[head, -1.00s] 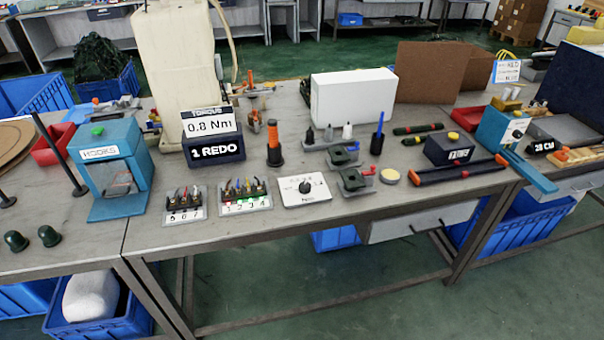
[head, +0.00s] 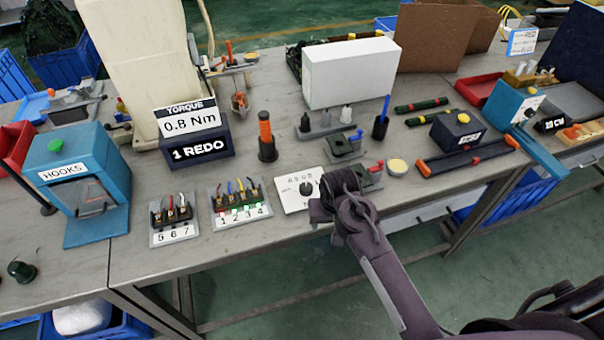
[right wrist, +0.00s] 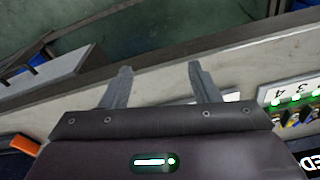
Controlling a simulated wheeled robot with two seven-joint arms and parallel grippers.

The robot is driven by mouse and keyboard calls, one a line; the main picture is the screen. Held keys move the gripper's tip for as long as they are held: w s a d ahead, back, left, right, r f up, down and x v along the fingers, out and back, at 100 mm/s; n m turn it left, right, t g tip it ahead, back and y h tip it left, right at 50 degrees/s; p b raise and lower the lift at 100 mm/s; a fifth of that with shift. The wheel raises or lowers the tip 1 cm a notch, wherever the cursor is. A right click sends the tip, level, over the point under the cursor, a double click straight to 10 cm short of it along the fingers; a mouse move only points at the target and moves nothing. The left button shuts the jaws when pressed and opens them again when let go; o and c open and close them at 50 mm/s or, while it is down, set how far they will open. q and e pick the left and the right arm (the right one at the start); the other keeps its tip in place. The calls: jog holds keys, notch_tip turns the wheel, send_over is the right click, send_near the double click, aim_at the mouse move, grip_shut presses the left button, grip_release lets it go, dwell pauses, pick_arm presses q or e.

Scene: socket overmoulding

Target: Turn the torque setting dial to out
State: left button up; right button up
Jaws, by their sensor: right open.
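The torque setting dial is a black knob (head: 306,188) on a white plate (head: 291,204) near the table's front edge. Its markings are too small to read, and my right gripper hides the plate's right part. My right gripper (head: 322,208) is beside the knob, on its right and above the plate, apparently not around it. In the right wrist view the right gripper (right wrist: 160,68) is open with nothing between its fingers; the knob is hidden there. The torque display (head: 190,122) reads 0.8 Nm. My left gripper is not in view.
Left of the dial stand wire blocks numbered 1 to 4 (head: 238,211) and 5 to 7 (head: 174,234). A black fixture with a red lever (head: 372,172) is close on the right. An orange-handled driver (head: 266,138) stands behind. The table's front edge runs just below.

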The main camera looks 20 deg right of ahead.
aim_at(306, 186)
jog(key=shift+w+f, duration=0.1)
jog(key=shift+w, duration=0.45)
jog(key=shift+w+r+m, duration=0.2)
jog(key=shift+w+m, duration=0.1)
jog(key=shift+w, duration=0.05)
jog(key=shift+m+g, duration=0.4)
jog(key=shift+m, duration=0.4)
jog(key=w+r, duration=0.1)
jog(key=w, duration=0.2)
jog(key=w+r, duration=0.1)
jog(key=w, duration=0.1)
jog(key=shift+w+a+r, duration=0.15)
jog(key=shift+a+r, duration=0.2)
jog(key=shift+a, duration=0.05)
jog(key=w+r, duration=0.1)
jog(key=w, duration=0.1)
jog(key=w+a+r+m, duration=0.1)
jog(key=w+r, duration=0.1)
jog(key=w+r+m+g, duration=0.1)
jog(key=w+r, duration=0.1)
jog(key=shift+a+r, duration=0.1)
jog(key=shift+a, duration=0.1)
notch_tip(306, 186, down, 8)
jog(key=shift+r+p, duration=0.2)
jog(key=shift+p, duration=0.35)
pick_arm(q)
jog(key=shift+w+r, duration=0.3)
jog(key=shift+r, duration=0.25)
pick_arm(e)
jog(key=shift+c, duration=0.4)
